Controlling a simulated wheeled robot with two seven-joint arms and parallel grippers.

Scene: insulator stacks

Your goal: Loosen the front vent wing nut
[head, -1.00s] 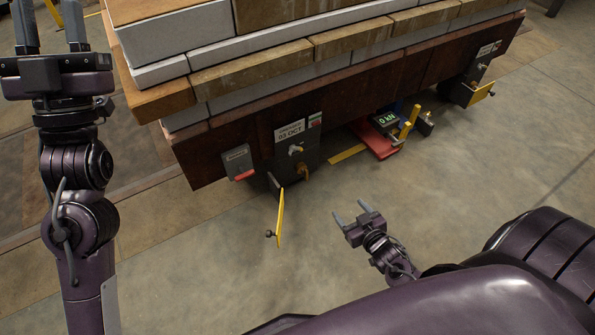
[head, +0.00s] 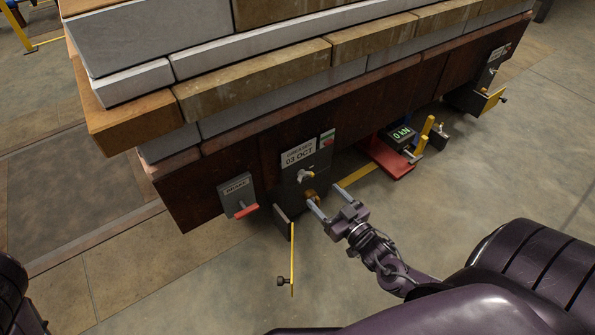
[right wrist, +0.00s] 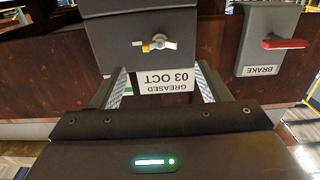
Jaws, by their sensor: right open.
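A small pale wing nut (head: 305,175) sits on the face of a dark housing (head: 290,190) under the near end of the loaded brown car. In the right wrist view the wing nut (right wrist: 158,43) shows with its wings roughly level and a yellowish part at its left. My right gripper (head: 324,198) is open and empty, just below and right of the wing nut in the head view. In the right wrist view its fingers (right wrist: 160,72) stand apart on either side of the upside-down GREASED 03 OCT label (right wrist: 167,79), clear of the nut. My left gripper is out of view.
A BRAKE box with a red lever (head: 245,211) is left of the housing. A yellow-edged flap with a black knob (head: 292,258) hangs open below it. A red jack (head: 385,158) with a 0 kN display stands to the right. A similar housing (head: 484,92) is further right.

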